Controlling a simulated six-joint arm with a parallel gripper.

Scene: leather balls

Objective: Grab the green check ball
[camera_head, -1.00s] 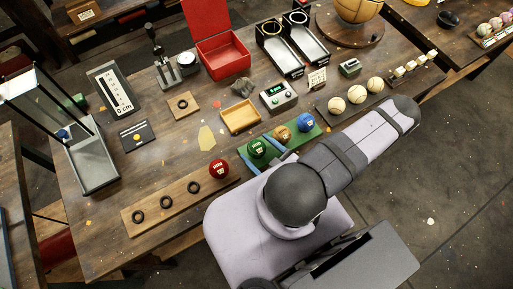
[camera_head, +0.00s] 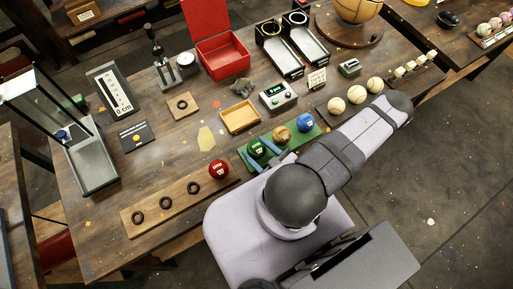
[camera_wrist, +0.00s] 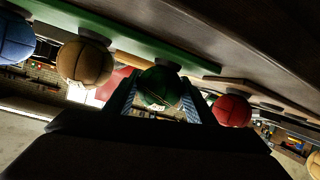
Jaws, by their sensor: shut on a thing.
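The green check ball (camera_head: 257,148) sits at the left end of the green strip (camera_head: 284,138). My gripper (camera_head: 263,152) has its blue fingers on either side of the ball and is shut on it. In the wrist view the green ball (camera_wrist: 160,88) is between the two fingers (camera_wrist: 156,100), close against its holder on the strip. I cannot tell whether it is lifted clear. A tan ball (camera_head: 282,133) and a blue ball (camera_head: 305,122) stand to its right on the strip.
A red ball (camera_head: 219,169) stands to the left on a wooden strip (camera_head: 152,210) with black rings. A small wooden tray (camera_head: 240,117) lies behind the green strip.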

